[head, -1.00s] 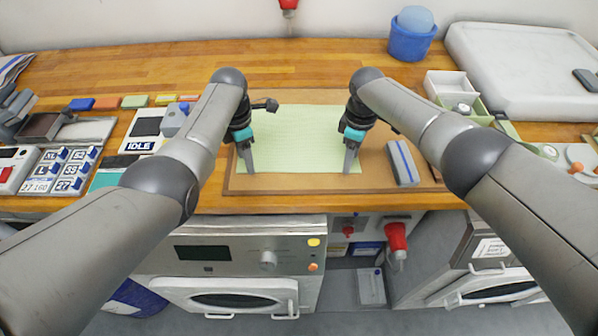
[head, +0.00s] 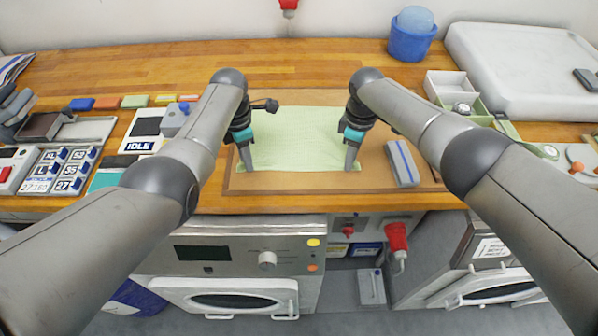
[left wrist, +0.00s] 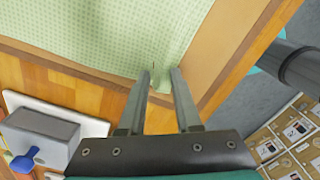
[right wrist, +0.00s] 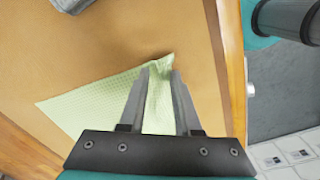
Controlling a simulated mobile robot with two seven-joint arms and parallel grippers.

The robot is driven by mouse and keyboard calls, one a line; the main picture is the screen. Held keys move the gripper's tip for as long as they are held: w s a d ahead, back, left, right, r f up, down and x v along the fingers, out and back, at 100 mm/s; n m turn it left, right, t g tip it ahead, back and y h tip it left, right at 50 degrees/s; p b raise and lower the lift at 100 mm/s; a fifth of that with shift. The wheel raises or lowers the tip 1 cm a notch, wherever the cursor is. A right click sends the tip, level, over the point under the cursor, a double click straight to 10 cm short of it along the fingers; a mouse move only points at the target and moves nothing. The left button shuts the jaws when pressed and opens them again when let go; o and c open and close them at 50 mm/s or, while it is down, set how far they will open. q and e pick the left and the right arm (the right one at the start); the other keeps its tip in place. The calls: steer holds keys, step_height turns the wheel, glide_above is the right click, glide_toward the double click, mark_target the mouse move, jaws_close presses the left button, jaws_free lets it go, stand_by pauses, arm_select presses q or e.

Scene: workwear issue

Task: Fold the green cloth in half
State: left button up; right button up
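The light green checked cloth (head: 295,140) lies spread on the brown board, its near edge towards me. My left gripper (head: 247,170) is at its near left corner; in the left wrist view the cloth (left wrist: 110,35) puckers between the narrowed fingertips (left wrist: 161,74). My right gripper (head: 351,169) is at the near right corner; in the right wrist view the cloth (right wrist: 95,112) is bunched up between the fingers (right wrist: 159,74), its tip poking past them. Both grippers appear shut on the cloth. The gripped bits are partly hidden by the fingers.
A grey-blue block (head: 403,163) lies on the brown board (head: 300,183) right of the cloth. A label tray (head: 62,168) and an IDLE device (head: 143,132) stand left. A blue bucket (head: 411,40) and white lid (head: 520,65) are at back right. Bare wood lies behind the board.

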arm_select(q)
steer(key=shift+s+a+f, duration=0.1)
steer(key=shift+f, duration=0.05)
steer(key=c, duration=0.4)
arm_select(e)
steer(key=shift+s+f, duration=0.1)
steer(key=c, duration=0.4)
arm_select(q)
jaws_close()
arm_select(e)
steer(key=shift+d, duration=0.15)
jaws_close()
